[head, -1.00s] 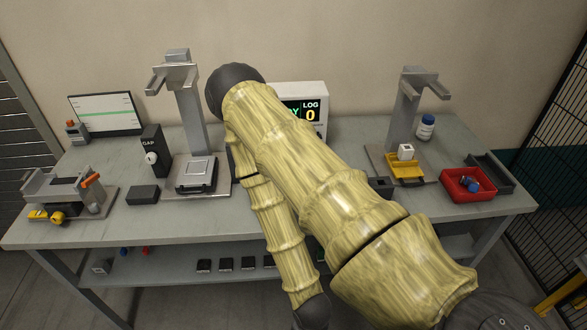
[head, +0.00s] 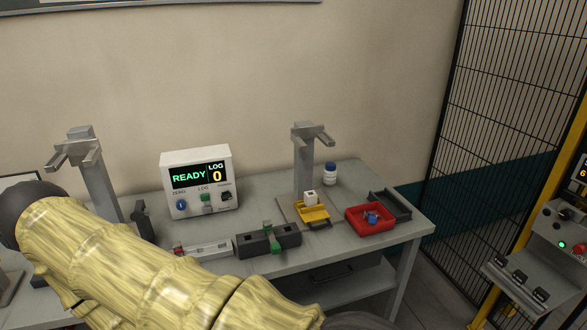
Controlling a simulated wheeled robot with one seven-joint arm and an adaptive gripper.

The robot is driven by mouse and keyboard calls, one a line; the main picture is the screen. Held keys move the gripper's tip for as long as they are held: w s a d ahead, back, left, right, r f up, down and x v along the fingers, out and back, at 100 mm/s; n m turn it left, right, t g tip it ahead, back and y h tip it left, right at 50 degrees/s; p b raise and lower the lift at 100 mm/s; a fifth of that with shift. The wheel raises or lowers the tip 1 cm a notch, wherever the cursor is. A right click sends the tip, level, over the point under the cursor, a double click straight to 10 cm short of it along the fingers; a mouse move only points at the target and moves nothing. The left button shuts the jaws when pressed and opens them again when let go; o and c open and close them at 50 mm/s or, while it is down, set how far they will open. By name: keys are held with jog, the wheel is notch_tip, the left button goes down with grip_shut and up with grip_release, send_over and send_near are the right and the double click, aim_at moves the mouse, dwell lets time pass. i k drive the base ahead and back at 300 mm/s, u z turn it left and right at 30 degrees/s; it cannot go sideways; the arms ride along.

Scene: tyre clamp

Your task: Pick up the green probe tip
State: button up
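A small green piece (head: 268,236), which looks like the green probe tip, stands in a dark block (head: 288,238) near the front of the bench, right of my arm. Its lower part is hidden in or behind the block. My arm crosses the lower left of the head view, bent at a dark joint. My gripper is not in view, so what it holds or touches cannot be seen.
A white READY display box (head: 197,182) stands behind the dark block. A grey stand (head: 303,160) with a yellow fixture (head: 313,214), a red tray (head: 369,226) holding blue parts, and a white bottle (head: 330,174) are to the right. A mesh fence (head: 500,120) borders the bench's right side.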

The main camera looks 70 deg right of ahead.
aim_at(275, 248)
jog(key=k, duration=0.6)
jog(key=z, duration=1.7)
jog(key=i, duration=0.1)
